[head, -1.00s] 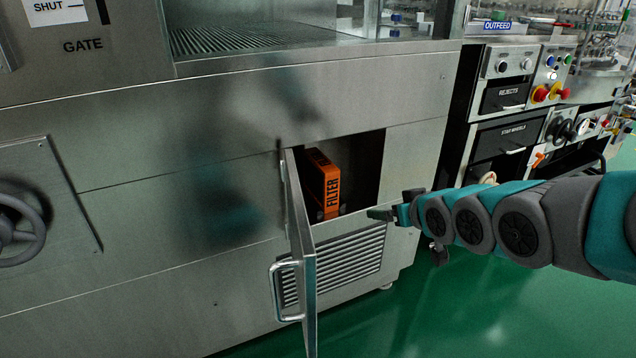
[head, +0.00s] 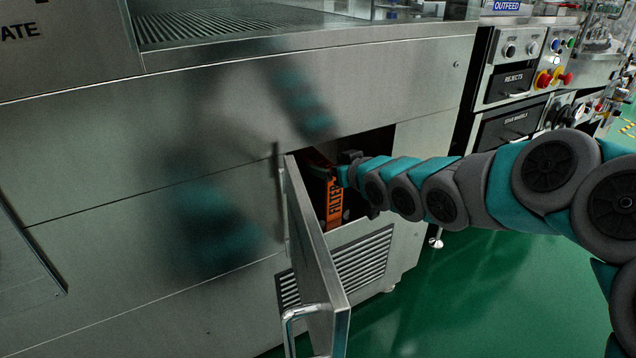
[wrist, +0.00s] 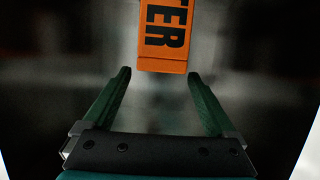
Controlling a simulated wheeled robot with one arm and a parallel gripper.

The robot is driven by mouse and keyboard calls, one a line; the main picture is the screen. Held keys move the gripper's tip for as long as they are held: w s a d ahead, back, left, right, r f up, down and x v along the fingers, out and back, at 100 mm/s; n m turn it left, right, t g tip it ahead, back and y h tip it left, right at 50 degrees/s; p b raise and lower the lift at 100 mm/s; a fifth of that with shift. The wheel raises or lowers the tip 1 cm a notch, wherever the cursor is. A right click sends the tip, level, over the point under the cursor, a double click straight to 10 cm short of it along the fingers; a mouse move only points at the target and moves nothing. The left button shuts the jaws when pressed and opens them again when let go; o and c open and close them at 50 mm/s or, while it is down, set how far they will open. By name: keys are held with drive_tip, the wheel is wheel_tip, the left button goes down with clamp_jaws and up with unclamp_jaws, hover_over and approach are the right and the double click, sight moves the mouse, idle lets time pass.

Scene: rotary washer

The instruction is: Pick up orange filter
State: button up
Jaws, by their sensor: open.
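The orange filter (head: 334,205), a box with dark FILTER lettering, stands upright inside the open compartment of the steel machine. The open door hides part of it on the left, and my gripper covers its top in the head view. In the wrist view the orange filter (wrist: 163,38) shows at the top centre, its lower end just beyond the fingertips. My gripper (wrist: 161,75) is open and empty, with its two green fingers spread wider than the filter. The filter lies ahead of the fingers, not between them.
The compartment door (head: 318,265) stands open on the left, with a bar handle (head: 290,330) near its bottom. A vent grille (head: 365,262) is below the opening. Panels with drawers (head: 512,85) stand to the right. The green floor (head: 490,290) is clear.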

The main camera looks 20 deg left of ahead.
sight(323, 164)
drive_tip(key=shift+f+x, duration=0.2)
drive_tip(key=shift+x, duration=2.45)
drive_tip(key=shift+d, duration=0.1)
clamp_jaws()
